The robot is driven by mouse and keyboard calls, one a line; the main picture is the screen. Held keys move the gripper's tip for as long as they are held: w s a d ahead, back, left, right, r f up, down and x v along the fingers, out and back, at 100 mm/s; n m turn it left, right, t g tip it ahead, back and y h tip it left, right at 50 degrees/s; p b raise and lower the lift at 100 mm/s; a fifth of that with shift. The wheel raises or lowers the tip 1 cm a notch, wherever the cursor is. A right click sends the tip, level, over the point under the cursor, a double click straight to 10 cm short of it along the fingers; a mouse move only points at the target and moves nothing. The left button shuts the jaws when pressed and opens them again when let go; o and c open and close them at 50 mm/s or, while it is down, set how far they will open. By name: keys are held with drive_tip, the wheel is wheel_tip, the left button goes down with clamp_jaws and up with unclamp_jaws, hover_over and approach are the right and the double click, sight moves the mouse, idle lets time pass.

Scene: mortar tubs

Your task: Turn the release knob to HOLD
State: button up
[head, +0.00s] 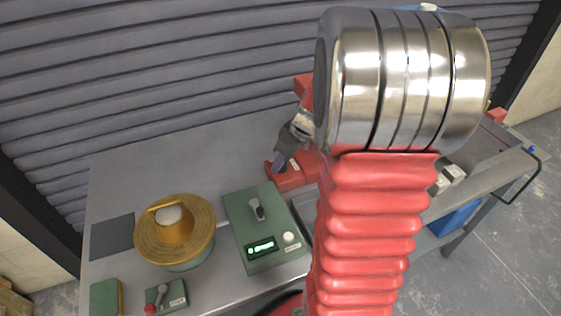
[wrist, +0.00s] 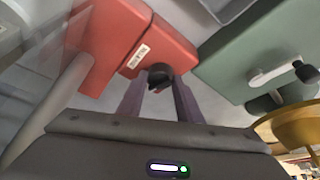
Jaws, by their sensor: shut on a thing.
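The release knob (wrist: 160,71) is a small black knob on the face of a red box (wrist: 167,46) in the wrist view. A white label with small print sits beside it; I cannot read the print or tell which setting the knob points to. My gripper (wrist: 158,88) is shut on the knob, one purple-grey finger on each side. In the head view my gripper (head: 279,163) reaches down to the red box (head: 286,179) at the middle of the bench; the knob is hidden there.
A green unit (head: 240,213) with a lever and lit display stands just in front of the red box. A brass-coloured round piece (head: 147,243) is left of it. A small green lever box (head: 179,291) sits at the front edge. My arm hides the bench's right middle.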

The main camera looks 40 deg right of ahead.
drive_tip(key=shift+w+d+n+y, duration=0.15)
drive_tip(key=shift+n+y, duration=0.35)
drive_tip(key=shift+n, duration=0.9)
drive_tip(key=o, duration=1)
drive_tip(key=shift+g, duration=0.3)
drive_tip(key=shift+r, duration=0.15)
